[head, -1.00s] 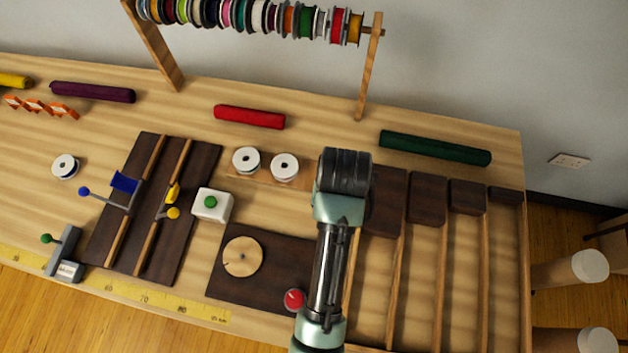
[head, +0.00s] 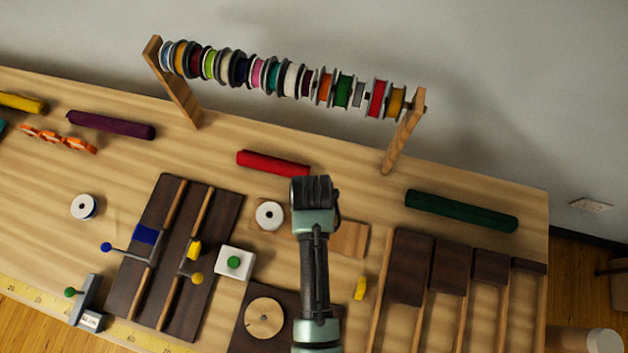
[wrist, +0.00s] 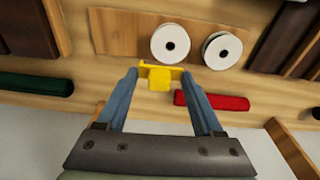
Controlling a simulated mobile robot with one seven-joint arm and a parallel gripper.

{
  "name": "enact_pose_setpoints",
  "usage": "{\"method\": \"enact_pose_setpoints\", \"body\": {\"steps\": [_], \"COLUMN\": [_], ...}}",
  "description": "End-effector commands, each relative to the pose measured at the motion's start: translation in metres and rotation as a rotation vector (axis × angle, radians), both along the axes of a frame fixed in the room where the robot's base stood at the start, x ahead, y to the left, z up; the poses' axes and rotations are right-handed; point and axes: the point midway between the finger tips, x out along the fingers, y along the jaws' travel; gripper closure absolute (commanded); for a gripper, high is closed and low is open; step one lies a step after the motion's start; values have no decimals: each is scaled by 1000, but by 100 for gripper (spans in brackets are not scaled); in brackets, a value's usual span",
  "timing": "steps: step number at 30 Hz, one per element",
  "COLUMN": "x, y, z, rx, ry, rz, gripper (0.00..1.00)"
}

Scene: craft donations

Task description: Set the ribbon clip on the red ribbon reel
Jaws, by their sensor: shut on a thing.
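My gripper (wrist: 160,71) is shut on a yellow clip (wrist: 160,83), which sits between the two fingertips in the wrist view. I take it to be the ribbon clip. In the head view my own arm hides the fingers and the clip. The red ribbon reel (head: 376,98) hangs near the right end of the rod on the wooden rack, between a grey part and a yellow reel. The gripper is apart from it, over the table in front of the rack.
The rack's right post (head: 404,138) stands beside the reels. A red roll (head: 273,163) and a green roll (head: 461,211) lie on the table before it. A white spool (head: 269,215) shows left of my arm. Another yellow piece (head: 360,288) lies to its right.

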Motion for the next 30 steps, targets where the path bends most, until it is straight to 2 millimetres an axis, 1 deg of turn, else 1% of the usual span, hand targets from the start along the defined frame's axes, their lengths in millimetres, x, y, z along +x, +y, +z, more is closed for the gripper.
{"method": "enact_pose_setpoints", "body": {"steps": [30], "x": [-1], "y": [0], "z": [-78], "rx": [0], "ry": [2], "rz": [2], "gripper": [83]}}
